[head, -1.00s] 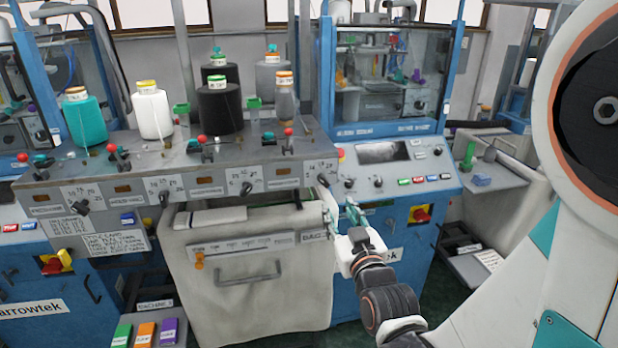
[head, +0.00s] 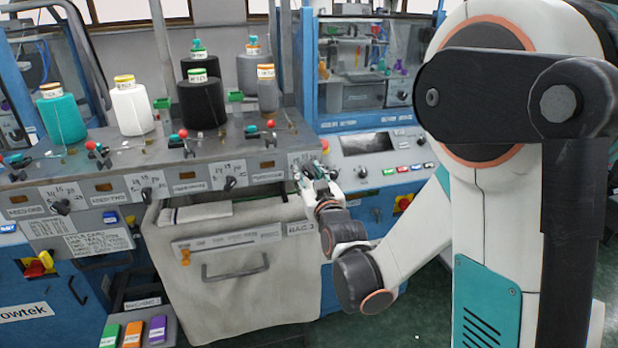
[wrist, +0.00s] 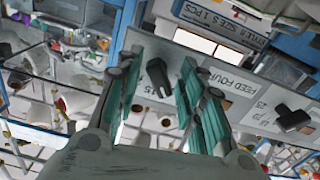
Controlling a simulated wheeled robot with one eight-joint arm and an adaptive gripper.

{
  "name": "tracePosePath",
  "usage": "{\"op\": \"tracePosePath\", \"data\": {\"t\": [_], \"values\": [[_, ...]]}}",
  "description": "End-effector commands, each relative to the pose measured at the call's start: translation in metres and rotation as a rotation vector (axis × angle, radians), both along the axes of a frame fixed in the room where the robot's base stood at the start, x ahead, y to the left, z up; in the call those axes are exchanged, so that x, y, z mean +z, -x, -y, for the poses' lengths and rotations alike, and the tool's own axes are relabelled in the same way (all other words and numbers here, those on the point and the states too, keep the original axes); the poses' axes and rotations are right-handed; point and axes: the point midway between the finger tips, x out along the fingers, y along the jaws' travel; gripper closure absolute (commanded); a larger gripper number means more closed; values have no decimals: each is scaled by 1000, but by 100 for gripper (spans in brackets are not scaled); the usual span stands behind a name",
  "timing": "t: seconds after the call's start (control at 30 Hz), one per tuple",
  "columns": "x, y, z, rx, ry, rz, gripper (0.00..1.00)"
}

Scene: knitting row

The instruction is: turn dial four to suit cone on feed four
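My gripper (head: 312,178) is at the right end of the grey feed panel (head: 205,172). In the wrist view its teal fingers (wrist: 163,82) are apart, with a black dial (wrist: 158,78) between them. I cannot tell whether they touch it. A "FEED FOUR" label (wrist: 235,88) sits beside this dial on the plate, with scale numbers partly covered by the fingers. In the head view my gripper hides this dial. The rightmost front cone, slim and grey with an orange-banded top (head: 267,90), stands above the panel's right end; its label is too small to read.
Other dials (head: 229,183) line the panel to the left. Teal (head: 62,118), white (head: 131,108) and black (head: 202,102) cones stand on top, near red-knobbed levers (head: 183,133). A second dial (wrist: 292,118) is right of the gripper in the wrist view. A blue machine (head: 365,90) stands behind.

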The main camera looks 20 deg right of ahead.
Motion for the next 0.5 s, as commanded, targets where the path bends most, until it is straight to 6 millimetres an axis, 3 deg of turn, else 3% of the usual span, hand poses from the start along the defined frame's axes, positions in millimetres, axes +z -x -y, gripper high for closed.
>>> {"op": "tracePosePath", "data": {"t": [0.27, 0.43, 0.5], "values": [[0, -2, 0, 0, 0, 0, 64], [0, -2, 0, 0, 0, 0, 98], [0, -2, 0, 0, 0, 0, 100]]}}
